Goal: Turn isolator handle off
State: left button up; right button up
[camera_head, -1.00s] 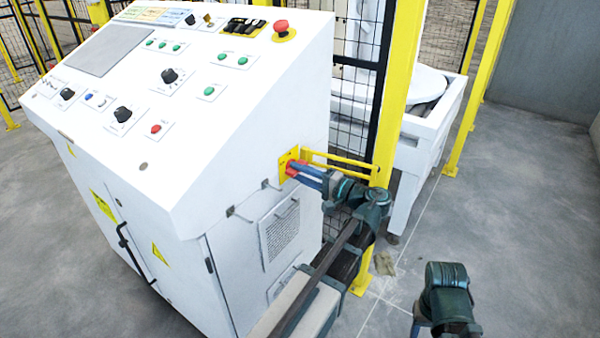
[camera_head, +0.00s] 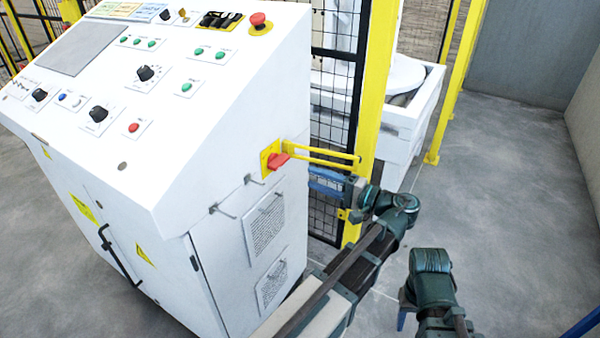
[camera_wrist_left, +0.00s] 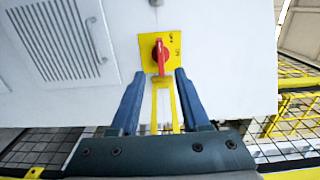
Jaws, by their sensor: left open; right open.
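The red isolator handle (camera_head: 278,161) sits on a yellow plate on the right side of the white cabinet. In the left wrist view the handle (camera_wrist_left: 160,56) stands upright on its plate, just beyond my fingertips. My left gripper (camera_head: 312,178) is open and empty, a short way out from the handle. Its two blue fingers (camera_wrist_left: 159,76) lie either side of the handle's line, apart from it. My right gripper (camera_head: 404,312) is only partly in view at the lower right, away from the cabinet, its fingertips mostly hidden.
A yellow guard bar (camera_head: 325,153) reaches from the plate towards the yellow fence post (camera_head: 375,90). Black mesh fence (camera_head: 325,215) stands behind my left gripper. Small hooks (camera_head: 225,211) stick out of the cabinet (camera_head: 215,165) side. Grey floor (camera_head: 500,190) is clear at right.

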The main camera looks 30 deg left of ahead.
pick_arm(q)
jog(key=shift+s+d, duration=0.15)
jog(key=shift+d, duration=1.3)
jog(key=s+a+f+h, duration=0.3)
jog(key=a+f+h, duration=0.15)
jog(key=f, duration=0.45)
jog(key=s+d+f+h, duration=0.3)
jog(key=d+f+h, duration=0.2)
jog(key=f+h, duration=0.15)
jog(key=s+d+f+h, duration=0.3)
jog(key=d+f+h, duration=0.2)
jog(key=f+h, duration=0.15)
jog(key=s+d+r+m+g+p, duration=0.1)
jog(key=d+r+p, duration=0.4)
jog(key=r+p, duration=0.5)
jog(key=s+d+r+m+p, duration=0.2)
jog(key=s+d+r+p, duration=0.2)
jog(key=r+p, duration=0.7)
jog(key=shift+s+d+r+g+y, duration=0.15)
jog(key=shift+d+r+g+y, duration=0.25)
jog(key=shift+d, duration=0.7)
jog(key=shift+a, duration=0.1)
